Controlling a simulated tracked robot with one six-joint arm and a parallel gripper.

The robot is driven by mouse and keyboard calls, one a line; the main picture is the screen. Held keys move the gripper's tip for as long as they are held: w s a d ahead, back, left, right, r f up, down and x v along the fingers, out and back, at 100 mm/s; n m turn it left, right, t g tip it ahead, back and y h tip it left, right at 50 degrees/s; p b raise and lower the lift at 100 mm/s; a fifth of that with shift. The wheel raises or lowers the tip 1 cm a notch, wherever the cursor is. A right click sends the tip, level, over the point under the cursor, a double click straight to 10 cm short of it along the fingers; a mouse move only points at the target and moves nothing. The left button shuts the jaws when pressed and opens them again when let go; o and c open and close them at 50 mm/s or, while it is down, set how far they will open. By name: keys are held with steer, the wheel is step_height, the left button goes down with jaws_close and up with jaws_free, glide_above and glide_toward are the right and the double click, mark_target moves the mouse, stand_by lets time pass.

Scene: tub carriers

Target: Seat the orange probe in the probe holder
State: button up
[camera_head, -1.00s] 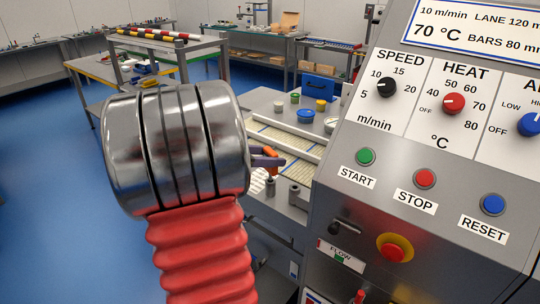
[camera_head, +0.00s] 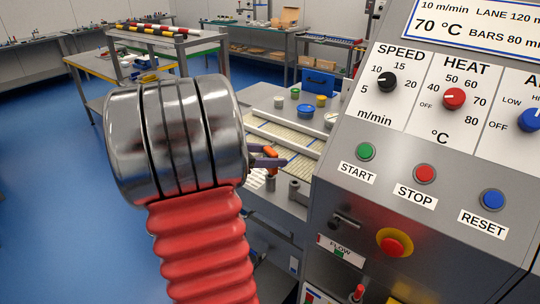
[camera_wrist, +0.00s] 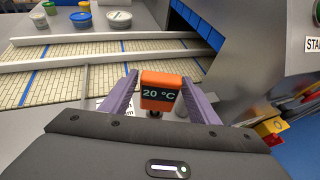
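The orange probe (camera_wrist: 161,92) shows a "20 °C" display in the wrist view. In the head view the orange probe (camera_head: 271,153) shows small beside the purple finger of my gripper (camera_head: 268,162), just right of my wrist. The probe's lower end is mostly hidden. A short grey cylinder (camera_head: 294,189) stands on the machine's deck below and right of the probe; it may be the probe holder, but I cannot tell for sure. The probe is apart from it.
The grey control panel (camera_head: 400,190) rises close on the right. A tiled conveyor lane (camera_wrist: 60,85) with rails runs behind the gripper. Several lidded tubs (camera_wrist: 119,18) stand beyond it. Blue strip flaps (camera_wrist: 200,25) hang at a tunnel mouth.

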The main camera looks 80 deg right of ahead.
steer(key=shift+o, duration=1)
steer(key=v, duration=1.3)
steer(key=shift+w+a, duration=0.3)
steer(key=shift+r, duration=0.1)
